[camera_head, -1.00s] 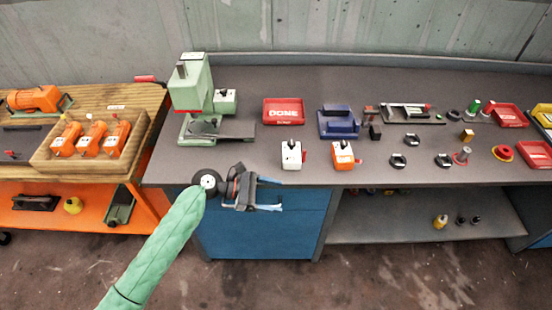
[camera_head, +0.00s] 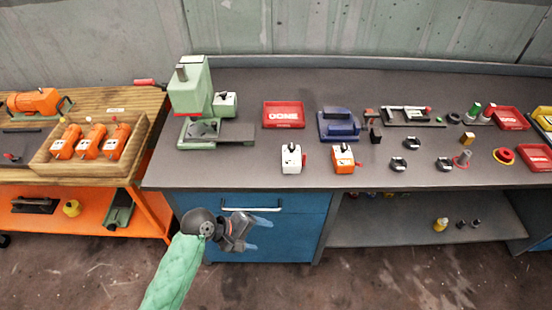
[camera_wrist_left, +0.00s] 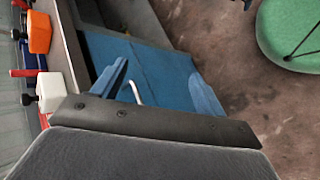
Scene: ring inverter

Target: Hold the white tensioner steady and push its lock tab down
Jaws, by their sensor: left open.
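The white tensioner (camera_head: 291,159) stands upright near the bench's front edge, with a dark knob on top and a small red tab on its right side. It also shows at the left of the left wrist view (camera_wrist_left: 52,92). My left gripper (camera_head: 268,235) is open and empty, in front of the blue cabinet and below the bench top, apart from the tensioner. Its two blue fingers (camera_wrist_left: 155,90) are spread in the left wrist view. An orange-and-white tensioner (camera_head: 343,159) stands just right of the white one. My right gripper is not in view.
The grey bench top (camera_head: 240,172) has free room left of the white tensioner. A green press (camera_head: 195,100), a red DONE tray (camera_head: 284,114) and a blue fixture (camera_head: 338,124) stand behind. A blue drawer front (camera_head: 290,203) with a handle is below.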

